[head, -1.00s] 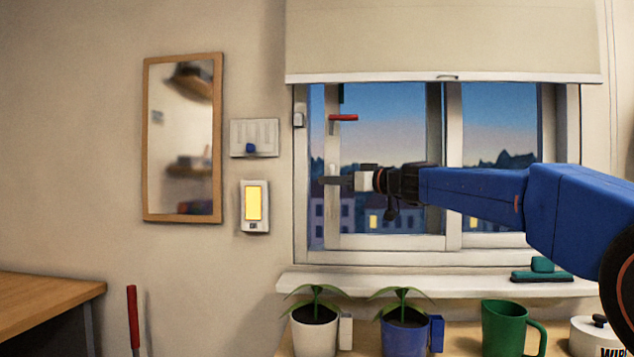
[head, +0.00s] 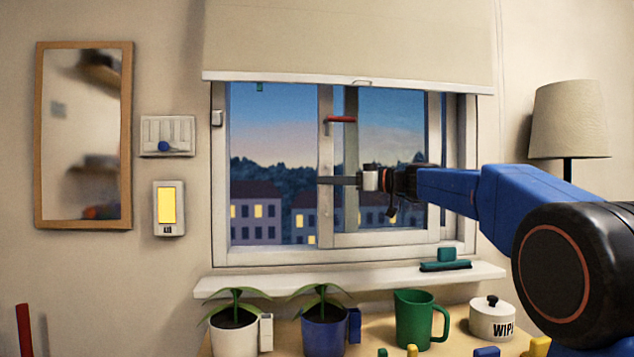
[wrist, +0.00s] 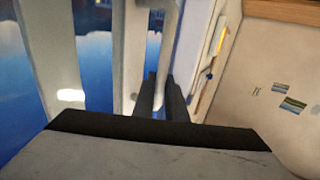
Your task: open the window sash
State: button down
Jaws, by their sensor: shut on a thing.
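The window sash (head: 326,220) is a white-framed pane with a red lever (head: 341,119) high on its left stile. The sash stands well to the right of the left side of the window frame (head: 219,200), with a wide gap between them. My gripper (head: 325,181) is at the sash's left stile, below the red lever. In the wrist view my gripper (wrist: 162,95) is shut on a slim white upright bar, which looks like the sash's pull. The fingers partly hide the bar.
A blind (head: 350,40) hangs above the window. Below stand potted plants (head: 235,330), a green jug (head: 414,318) and a white pot (head: 492,318). A mirror (head: 85,135) and switches (head: 168,207) are on the left wall.

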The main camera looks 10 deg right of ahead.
jog(key=shift+d, duration=0.15)
jog(key=c, duration=1.8)
grip_release()
jog(key=v, duration=1.7)
jog(key=shift+d, duration=0.2)
jog(key=shift+s, duration=0.15)
